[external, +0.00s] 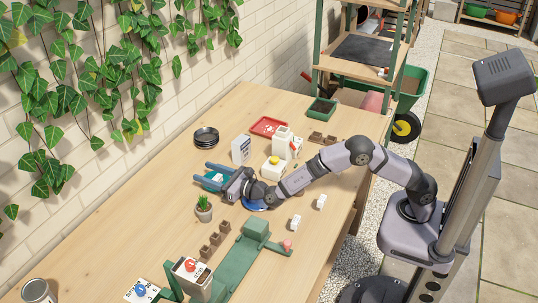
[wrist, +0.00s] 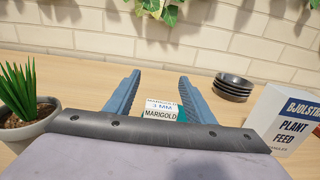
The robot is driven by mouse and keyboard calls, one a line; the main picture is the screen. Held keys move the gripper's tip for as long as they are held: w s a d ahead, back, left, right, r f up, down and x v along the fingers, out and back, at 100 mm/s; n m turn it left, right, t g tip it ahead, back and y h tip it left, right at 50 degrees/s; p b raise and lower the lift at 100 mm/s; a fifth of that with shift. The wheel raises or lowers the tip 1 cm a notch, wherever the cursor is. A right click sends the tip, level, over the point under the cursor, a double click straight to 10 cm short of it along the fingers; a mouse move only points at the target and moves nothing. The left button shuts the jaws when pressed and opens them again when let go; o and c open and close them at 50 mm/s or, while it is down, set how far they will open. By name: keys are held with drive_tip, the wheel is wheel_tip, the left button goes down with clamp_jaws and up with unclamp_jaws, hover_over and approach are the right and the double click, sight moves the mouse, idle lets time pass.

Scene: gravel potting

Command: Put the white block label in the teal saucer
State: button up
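In the external view a small white block (external: 218,177) shows between the fingers, over the teal saucer (external: 209,183). The saucer is mostly hidden by my gripper, and I cannot tell whether the block rests on it. My gripper (external: 207,174) is low over the table with its blue fingers spread apart. In the wrist view, my gripper (wrist: 160,75) has a visible gap between the left finger and the label.
A potted plant (external: 203,209) and a plant feed box (external: 241,150) stand on either side of my gripper. Stacked black saucers (external: 206,138) are behind. A blue saucer (external: 256,206) lies under my arm. Two other white blocks (external: 295,222) (external: 321,202) stand at the right.

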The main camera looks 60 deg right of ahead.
drive_tip(key=shift+r+p, duration=0.75)
drive_tip(key=shift+p, duration=0.25)
drive_tip(key=shift+s+f, duration=0.2)
drive_tip(key=shift+s, duration=0.1)
drive_tip(key=shift+s+b, duration=0.7)
drive_tip(key=shift+s, duration=2.75)
drive_tip(key=shift+d+r, duration=0.1)
drive_tip(key=shift+r, duration=0.05)
